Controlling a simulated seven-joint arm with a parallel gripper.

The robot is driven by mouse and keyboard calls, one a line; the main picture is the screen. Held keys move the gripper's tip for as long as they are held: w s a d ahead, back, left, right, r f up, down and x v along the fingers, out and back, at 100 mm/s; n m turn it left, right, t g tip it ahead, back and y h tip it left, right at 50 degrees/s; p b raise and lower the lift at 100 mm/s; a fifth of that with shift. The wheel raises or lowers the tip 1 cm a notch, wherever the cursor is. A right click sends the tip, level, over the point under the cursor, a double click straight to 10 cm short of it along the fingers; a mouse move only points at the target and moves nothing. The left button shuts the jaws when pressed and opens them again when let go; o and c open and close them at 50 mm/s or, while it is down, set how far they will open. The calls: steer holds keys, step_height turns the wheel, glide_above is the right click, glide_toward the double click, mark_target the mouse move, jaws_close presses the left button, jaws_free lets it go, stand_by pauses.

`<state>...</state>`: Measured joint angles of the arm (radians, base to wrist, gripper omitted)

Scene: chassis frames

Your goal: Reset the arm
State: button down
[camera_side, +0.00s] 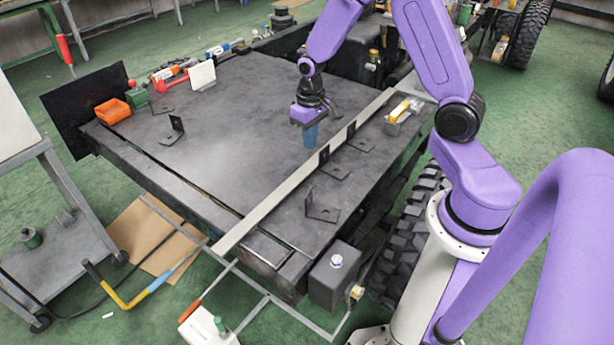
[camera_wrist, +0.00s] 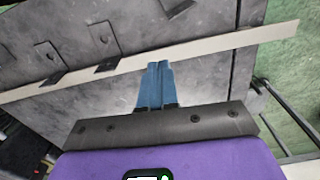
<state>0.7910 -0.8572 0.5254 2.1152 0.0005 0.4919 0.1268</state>
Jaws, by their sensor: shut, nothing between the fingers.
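My gripper (camera_side: 311,135) has blue fingers and hangs over the dark grey chassis top (camera_side: 230,125), close to the long pale strip (camera_side: 270,205) that runs across it. In the wrist view the two blue fingers (camera_wrist: 159,66) lie side by side, pressed together with nothing between them. Their tips show against the pale strip (camera_wrist: 205,48) and the grey plate. I cannot tell whether the fingertips touch the surface.
Several black angle brackets stand along the strip, one of them (camera_side: 322,208) toward the front. An orange bin (camera_side: 112,112), a white block (camera_side: 202,76) and a small tray (camera_side: 408,112) sit near the edges. The plate's middle is clear.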

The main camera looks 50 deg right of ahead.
steer(key=s+a+r+n, duration=0.7)
steer(key=s+a+r, duration=0.2)
steer(key=s+a, duration=0.25)
steer(key=s+r+n, duration=0.2)
steer(key=s+n, duration=0.1)
steer(key=s, duration=0.4)
steer(key=s+a+r+n, duration=0.1)
steer(key=s+r+n, duration=0.1)
steer(key=s, duration=0.5)
steer(key=shift+r+n, duration=0.2)
steer(key=shift+n, duration=0.4)
